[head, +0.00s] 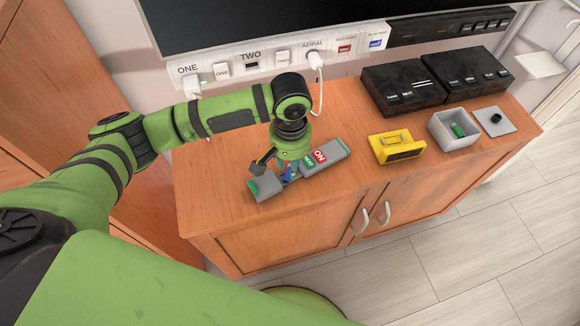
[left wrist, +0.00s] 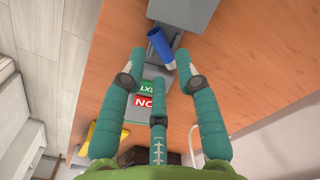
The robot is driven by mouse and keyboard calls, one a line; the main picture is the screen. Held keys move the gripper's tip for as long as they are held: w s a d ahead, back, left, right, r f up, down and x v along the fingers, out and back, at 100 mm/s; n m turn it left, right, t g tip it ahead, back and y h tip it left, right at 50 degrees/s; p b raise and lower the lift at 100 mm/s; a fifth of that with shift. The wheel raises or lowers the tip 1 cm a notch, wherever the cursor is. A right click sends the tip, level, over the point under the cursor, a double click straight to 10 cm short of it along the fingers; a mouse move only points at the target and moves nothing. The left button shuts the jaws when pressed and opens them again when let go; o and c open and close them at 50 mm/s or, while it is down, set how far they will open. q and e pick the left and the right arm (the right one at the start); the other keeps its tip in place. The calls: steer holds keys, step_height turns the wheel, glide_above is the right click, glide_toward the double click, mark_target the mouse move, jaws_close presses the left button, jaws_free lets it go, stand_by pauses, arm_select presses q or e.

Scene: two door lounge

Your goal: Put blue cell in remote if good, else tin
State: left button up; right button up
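The grey remote (head: 335,152) lies on the wooden cabinet, with a red "ON" label and a green "NEXT" label. A grey part with a green patch (head: 264,188) lies at its left end; the joint is hidden by my gripper. The blue cell (left wrist: 160,46) with a pale end lies tilted over the dark narrow part beside the labels. My left gripper (head: 283,172) is low over it, fingers spread; in the left wrist view (left wrist: 160,63) gaps show beside the cell. The open grey tin (head: 437,131) stands at right with a green cell (head: 458,131) inside. My right gripper is out of view.
A yellow device (head: 397,147) with a dark front stands between remote and tin. A grey lid (head: 494,122) with a black knob lies right of the tin. Black boxes (head: 403,84) stand behind. A white cable (head: 318,82) hangs from the wall panel behind my arm.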

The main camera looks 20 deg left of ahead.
arm_select(q)
step_height(320, 180, up, 9)
stand_by(0.3)
steer(key=shift+s, duration=0.1)
stand_by(0.4)
